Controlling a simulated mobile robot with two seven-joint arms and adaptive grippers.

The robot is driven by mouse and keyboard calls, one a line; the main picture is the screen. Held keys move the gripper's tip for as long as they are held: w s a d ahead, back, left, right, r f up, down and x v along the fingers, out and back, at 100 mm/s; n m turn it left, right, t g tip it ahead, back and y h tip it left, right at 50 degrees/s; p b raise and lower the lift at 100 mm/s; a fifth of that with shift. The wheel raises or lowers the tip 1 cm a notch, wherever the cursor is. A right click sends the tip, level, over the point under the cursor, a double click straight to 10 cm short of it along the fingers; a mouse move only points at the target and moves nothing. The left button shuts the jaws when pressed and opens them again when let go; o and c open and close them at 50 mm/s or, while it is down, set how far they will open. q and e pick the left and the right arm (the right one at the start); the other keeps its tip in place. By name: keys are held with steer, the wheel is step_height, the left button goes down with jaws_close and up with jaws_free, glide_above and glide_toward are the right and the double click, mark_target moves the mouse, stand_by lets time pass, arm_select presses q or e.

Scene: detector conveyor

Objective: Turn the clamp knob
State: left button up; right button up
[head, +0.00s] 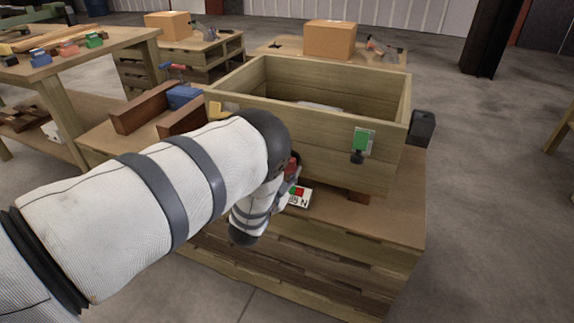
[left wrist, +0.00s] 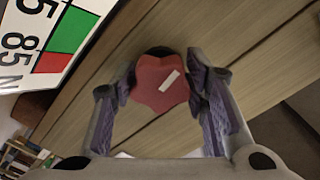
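The red lobed clamp knob (left wrist: 160,84) with a white mark on its face is in the middle of the left wrist view. My left gripper (left wrist: 160,80) has one finger on each side of it, and both fingers appear to touch its edges. In the head view a small red part of the knob (head: 293,165) shows beside my left arm, at the front of the wooden box (head: 325,138). My arm covers most of the gripper there. My right gripper is in neither view.
A scale plate with green and red squares (left wrist: 68,30) is close to the left finger. A green-faced device (head: 364,141) is on the box front and a dark block (head: 421,128) is at its right side. A blue object (head: 182,97) lies behind my arm.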

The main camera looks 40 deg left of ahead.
arm_select(q)
steer(key=shift+o, duration=1.2)
steer(key=v, duration=1.2)
